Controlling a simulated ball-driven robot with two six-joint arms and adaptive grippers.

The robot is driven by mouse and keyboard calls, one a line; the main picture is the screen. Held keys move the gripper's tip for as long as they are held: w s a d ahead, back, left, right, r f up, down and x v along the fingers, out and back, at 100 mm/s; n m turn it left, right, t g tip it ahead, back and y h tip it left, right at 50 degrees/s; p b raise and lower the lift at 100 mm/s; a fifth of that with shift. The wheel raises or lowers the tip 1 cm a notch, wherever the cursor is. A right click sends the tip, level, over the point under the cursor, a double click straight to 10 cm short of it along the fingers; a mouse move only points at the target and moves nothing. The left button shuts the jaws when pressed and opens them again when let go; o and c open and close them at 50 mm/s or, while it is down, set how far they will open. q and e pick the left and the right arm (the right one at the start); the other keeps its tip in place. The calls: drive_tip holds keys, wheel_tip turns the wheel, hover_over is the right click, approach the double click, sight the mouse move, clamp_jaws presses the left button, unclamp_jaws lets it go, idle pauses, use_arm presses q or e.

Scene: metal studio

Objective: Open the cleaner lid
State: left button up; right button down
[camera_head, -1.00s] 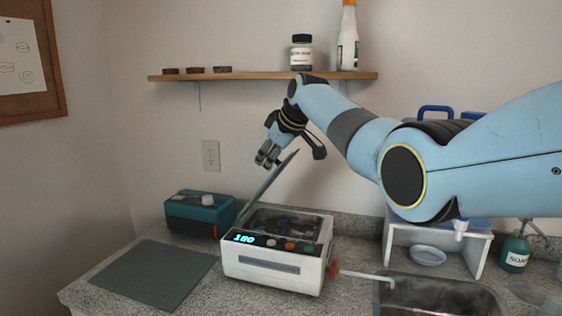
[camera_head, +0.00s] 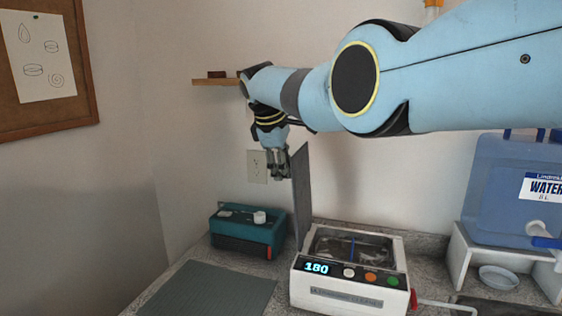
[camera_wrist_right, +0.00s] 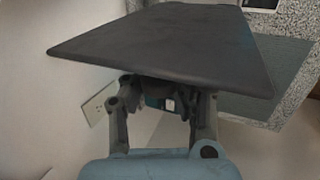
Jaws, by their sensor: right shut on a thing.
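The white cleaner (camera_head: 349,294) stands on the counter with a display reading 180 and coloured buttons. Its grey lid (camera_head: 302,196) stands nearly upright at the left side, and the basin is uncovered. My right gripper (camera_head: 279,176) is at the upper left of the lid, pointing down, with its fingers close against it. In the right wrist view the lid (camera_wrist_right: 165,45) spans the upper part as a dark plate, and the gripper (camera_wrist_right: 160,95) is shut on it; the lid partly hides the fingertips. My left gripper is not in view.
A teal box (camera_head: 247,232) with a white knob stands just left of the lid. A grey mat (camera_head: 205,292) lies in front of it. A blue water container (camera_head: 505,190) sits on a white stand at right. A shelf (camera_head: 213,82) is above left.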

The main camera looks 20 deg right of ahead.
drive_tip(key=shift+w+a+r, duration=0.3)
drive_tip(key=shift+w+r, duration=0.1)
drive_tip(key=shift+r, duration=0.05)
drive_tip(key=c, duration=1.6)
unclamp_jaws()
drive_tip(key=o, duration=0.4)
drive_tip(key=shift+s+a, duration=0.15)
drive_tip(key=shift+o, duration=0.9)
drive_tip(key=shift+f, duration=0.15)
